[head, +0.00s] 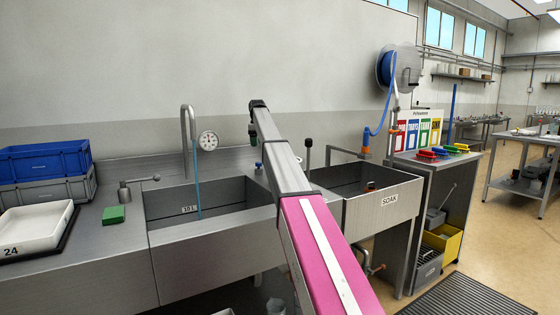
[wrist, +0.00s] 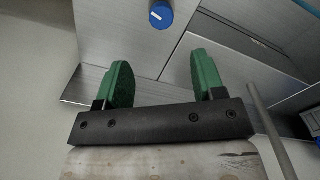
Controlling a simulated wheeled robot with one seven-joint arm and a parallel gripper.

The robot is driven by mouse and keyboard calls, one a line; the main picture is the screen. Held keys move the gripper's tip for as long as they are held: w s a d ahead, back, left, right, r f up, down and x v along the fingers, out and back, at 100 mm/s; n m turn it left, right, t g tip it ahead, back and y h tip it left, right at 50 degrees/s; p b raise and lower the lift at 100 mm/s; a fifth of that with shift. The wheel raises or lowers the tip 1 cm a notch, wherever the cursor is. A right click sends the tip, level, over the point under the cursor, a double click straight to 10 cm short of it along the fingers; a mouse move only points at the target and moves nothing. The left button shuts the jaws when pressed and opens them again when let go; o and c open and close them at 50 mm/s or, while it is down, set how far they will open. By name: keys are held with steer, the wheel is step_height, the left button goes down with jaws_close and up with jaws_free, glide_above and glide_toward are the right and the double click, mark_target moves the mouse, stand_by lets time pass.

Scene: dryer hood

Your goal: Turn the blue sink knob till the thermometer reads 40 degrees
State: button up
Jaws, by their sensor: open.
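The blue sink knob (wrist: 161,14) shows at the top of the wrist view, with a white mark on its face. My gripper (wrist: 160,72) has two green fingers spread wide with nothing between them. The knob lies beyond the fingertips, roughly in line with the gap and apart from them. In the head view my arm hides most of the gripper; a small blue spot beside the arm seems to be the knob (head: 258,164). The round white thermometer dial (head: 208,140) is by the tap (head: 188,121); its reading is too small to tell. A thin blue stream runs into the left basin (head: 168,207).
A soak basin (head: 400,206) stands right of my arm. A green sponge (head: 113,214), a white tray (head: 38,229) and stacked crates (head: 45,161) are on the left counter. A hose reel (head: 398,68) hangs at the right. The steel counter and wall are close to my gripper.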

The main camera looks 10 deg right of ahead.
mark_target(259, 163)
step_height(259, 163, down, 11)
steer(key=shift+r, duration=0.15)
stand_by(0.4)
steer(key=c, duration=0.9)
steer(key=shift+c, duration=0.2)
